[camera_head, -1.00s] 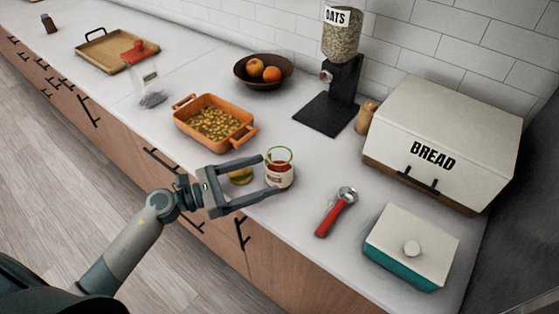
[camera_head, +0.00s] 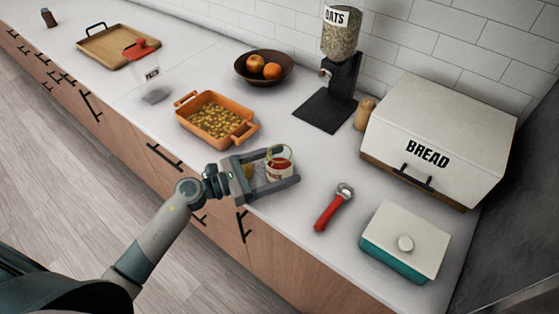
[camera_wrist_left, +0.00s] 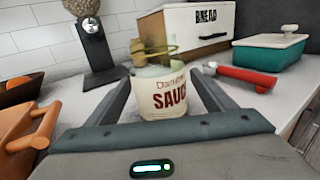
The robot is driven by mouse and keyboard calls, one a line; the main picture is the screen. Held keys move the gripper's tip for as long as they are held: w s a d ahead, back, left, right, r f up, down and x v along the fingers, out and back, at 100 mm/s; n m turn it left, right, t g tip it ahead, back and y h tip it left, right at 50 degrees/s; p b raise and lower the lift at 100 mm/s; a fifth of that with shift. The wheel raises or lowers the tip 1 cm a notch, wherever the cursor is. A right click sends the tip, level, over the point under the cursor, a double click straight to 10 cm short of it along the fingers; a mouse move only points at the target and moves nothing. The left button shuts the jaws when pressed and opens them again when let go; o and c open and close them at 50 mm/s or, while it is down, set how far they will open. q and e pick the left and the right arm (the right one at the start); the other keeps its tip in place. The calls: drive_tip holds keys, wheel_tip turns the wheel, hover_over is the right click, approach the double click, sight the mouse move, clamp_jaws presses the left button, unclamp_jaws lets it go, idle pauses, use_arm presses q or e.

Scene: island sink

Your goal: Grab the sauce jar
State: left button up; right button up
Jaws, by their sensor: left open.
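The sauce jar (camera_head: 279,167) is a glass jar with a white and red label, upright on the counter. In the left wrist view the jar (camera_wrist_left: 160,95) reads "SAUCE" and stands between the two fingers. My left gripper (camera_head: 282,168) is open around the jar, with one finger on each side; in the wrist view gaps show beside it. My right gripper is not in view.
An orange baking dish (camera_head: 245,133) stands left of the jar. A red-handled tool (camera_head: 327,214) and a teal dish with a white lid (camera_head: 398,265) lie to the right. The oats dispenser (camera_head: 335,90), bread box (camera_head: 435,140) and fruit bowl (camera_head: 243,70) stand behind.

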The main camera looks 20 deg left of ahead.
sight(291, 161)
use_arm(q)
drive_tip(key=shift+p+x, duration=0.55)
drive_tip(key=shift+x, duration=0.6)
drive_tip(key=shift+w+d, duration=0.35)
drive_tip(key=shift+d, duration=0.1)
drive_tip(key=c, duration=1.4)
drive_tip(key=shift+c, duration=0.2)
drive_tip(key=shift+r, duration=0.25)
